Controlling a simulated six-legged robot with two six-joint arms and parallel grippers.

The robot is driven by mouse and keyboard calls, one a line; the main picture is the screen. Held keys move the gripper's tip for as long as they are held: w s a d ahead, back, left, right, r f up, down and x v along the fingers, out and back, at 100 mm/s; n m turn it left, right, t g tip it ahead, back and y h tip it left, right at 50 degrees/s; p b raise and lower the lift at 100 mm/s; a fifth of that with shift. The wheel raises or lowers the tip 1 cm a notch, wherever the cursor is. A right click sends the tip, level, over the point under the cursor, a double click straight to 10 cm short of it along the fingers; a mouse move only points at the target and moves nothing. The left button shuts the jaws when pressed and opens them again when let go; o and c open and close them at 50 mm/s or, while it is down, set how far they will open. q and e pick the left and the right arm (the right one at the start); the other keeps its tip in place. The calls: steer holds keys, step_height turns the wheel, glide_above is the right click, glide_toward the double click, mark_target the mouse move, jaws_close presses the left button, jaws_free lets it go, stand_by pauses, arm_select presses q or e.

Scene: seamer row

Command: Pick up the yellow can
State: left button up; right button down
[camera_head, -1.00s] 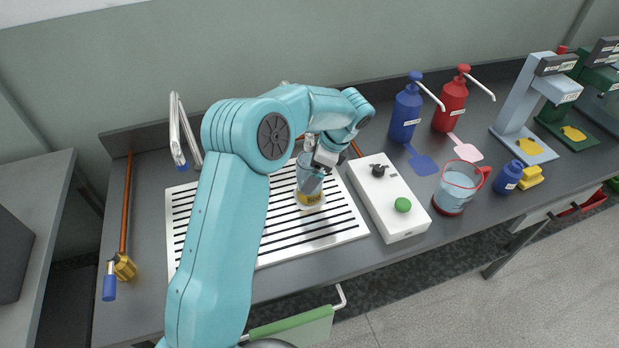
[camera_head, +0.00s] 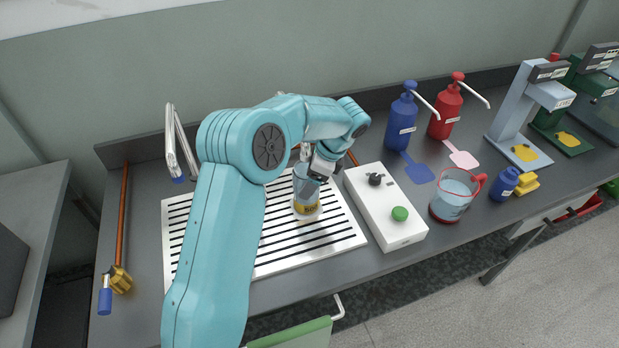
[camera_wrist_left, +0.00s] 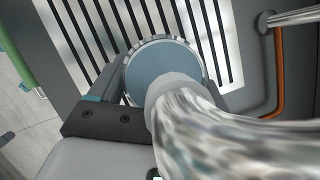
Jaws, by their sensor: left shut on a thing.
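A can-like cylinder with a grey-blue upper part, a yellow band and a pale base (camera_head: 306,208) is upright at the slatted white tray (camera_head: 345,238). My left gripper (camera_head: 320,170) comes down on it from above and is shut on its upper part. In the left wrist view, its round blue-grey top with a notched rim (camera_wrist_left: 150,62) sits at the dark jaw. My arm hides part of the tray, and the jaws hide part of the can. I cannot tell whether its base touches the tray. My right gripper is not in view.
A white box with a black knob and green button (camera_head: 386,205) stands just right of the tray. Farther right are a clear red-rimmed jug (camera_head: 452,197), blue (camera_head: 402,122) and red (camera_head: 446,112) pump bottles and a small blue bottle (camera_head: 504,184). A bent tap (camera_head: 172,140) stands behind left.

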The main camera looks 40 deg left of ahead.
arm_select(q)
steer(key=shift+r, duration=0.25)
stand_by(0.4)
steer(key=shift+s+d, duration=0.2)
steer(key=shift+d, duration=0.2)
steer(key=shift+s+d, duration=0.1)
steer(key=shift+d, duration=0.05)
